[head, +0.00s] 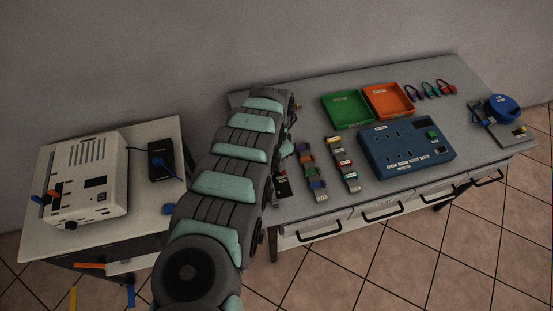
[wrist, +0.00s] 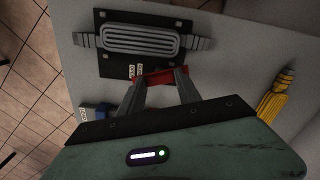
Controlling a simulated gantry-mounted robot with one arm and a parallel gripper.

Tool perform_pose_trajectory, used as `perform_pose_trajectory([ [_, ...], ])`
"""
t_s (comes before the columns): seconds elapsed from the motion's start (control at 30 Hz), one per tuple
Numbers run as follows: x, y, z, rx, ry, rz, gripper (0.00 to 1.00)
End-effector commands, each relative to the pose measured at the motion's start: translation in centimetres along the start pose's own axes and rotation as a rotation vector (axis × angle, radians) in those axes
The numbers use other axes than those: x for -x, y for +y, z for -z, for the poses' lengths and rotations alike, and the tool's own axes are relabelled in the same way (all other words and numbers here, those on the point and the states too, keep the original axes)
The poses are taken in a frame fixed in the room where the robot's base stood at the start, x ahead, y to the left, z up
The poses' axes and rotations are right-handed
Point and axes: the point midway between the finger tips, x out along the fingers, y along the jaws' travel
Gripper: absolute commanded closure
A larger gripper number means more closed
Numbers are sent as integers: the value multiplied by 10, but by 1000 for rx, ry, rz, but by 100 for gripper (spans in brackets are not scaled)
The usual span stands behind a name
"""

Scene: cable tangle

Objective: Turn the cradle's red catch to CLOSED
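The red catch (wrist: 158,77) lies at the cradle's lower edge, beside small white labels (wrist: 135,71) that are too small to read. My gripper (wrist: 161,80) is at the catch. Its two fingers stand apart with the red catch between or just beyond their tips; I cannot tell whether they press on it. In the head view my arm hides the cradle and most of the gripper.
A yellow coiled part (wrist: 273,102) lies to the right and a blue item (wrist: 96,111) to the left. On the bench, a green tray (head: 346,110), an orange tray (head: 388,101) and a blue socket box (head: 407,150) stand right of my arm. A white machine (head: 88,178) stands on the left table.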

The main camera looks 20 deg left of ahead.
Motion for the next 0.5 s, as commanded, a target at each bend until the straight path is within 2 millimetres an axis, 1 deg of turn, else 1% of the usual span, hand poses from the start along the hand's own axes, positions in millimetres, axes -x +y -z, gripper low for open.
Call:
perform_pose_trajectory([
  [0.03, 0, 0, 0, 0, 0, 0, 65],
  [0.07, 0, 0, 0, 0, 0, 0, 68],
  [0.43, 0, 0, 0, 0, 0, 0, 98],
  [0.47, 0, 0, 0, 0, 0, 0, 100],
  [0.5, 0, 0, 0, 0, 0, 0, 100],
])
